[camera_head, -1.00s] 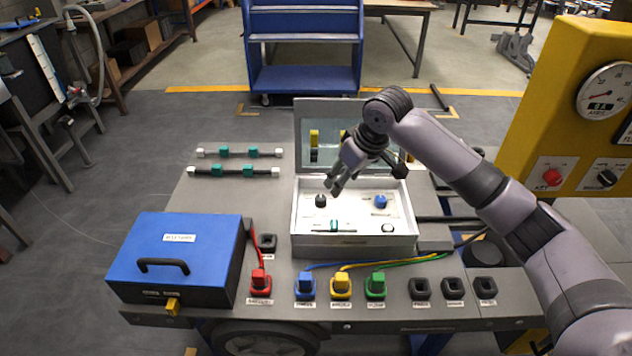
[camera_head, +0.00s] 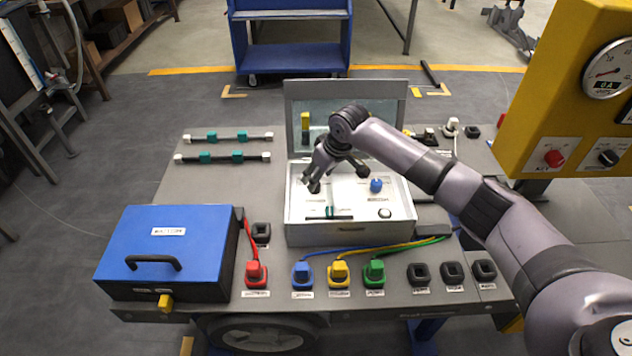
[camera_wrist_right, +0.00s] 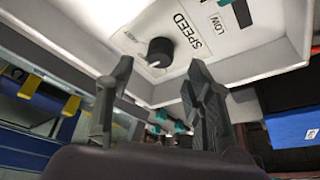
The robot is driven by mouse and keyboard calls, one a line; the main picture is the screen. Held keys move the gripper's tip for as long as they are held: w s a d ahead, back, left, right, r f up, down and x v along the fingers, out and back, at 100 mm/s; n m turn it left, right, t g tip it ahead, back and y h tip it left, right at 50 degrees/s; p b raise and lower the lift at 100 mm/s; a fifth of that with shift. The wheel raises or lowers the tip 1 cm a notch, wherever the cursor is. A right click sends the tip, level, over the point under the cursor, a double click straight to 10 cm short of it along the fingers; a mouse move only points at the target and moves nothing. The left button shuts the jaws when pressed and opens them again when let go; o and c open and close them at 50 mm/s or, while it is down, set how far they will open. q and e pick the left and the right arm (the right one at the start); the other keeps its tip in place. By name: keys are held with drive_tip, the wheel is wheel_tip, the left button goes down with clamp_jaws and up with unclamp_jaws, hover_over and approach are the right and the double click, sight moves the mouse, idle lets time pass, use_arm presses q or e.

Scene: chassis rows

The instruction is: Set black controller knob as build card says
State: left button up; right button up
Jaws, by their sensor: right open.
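The open white controller box (camera_head: 352,234) stands on the grey bench with its lid raised. In the right wrist view its black knob (camera_wrist_right: 160,51) sits on the white panel by the printed SPEED and a LOW label; its pointer mark is not clear. In the head view my fingers hide this knob. The blue knob (camera_head: 376,185) is to its right, with a teal-and-black part and a round button in front. My right gripper (camera_head: 337,178) is open and empty over the left of the panel; its fingers (camera_wrist_right: 162,68) appear apart from the knob. My left gripper is out of view.
A blue case (camera_head: 168,244) stands at the bench's left. Coloured plugs, such as the red one (camera_head: 256,274), and black sockets line the front edge. Black rods with teal and white pieces (camera_head: 222,157) lie behind. A yellow gauge panel (camera_head: 560,110) stands at the right.

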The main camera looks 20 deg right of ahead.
drive_tip(key=shift+x, duration=2)
clamp_jaws()
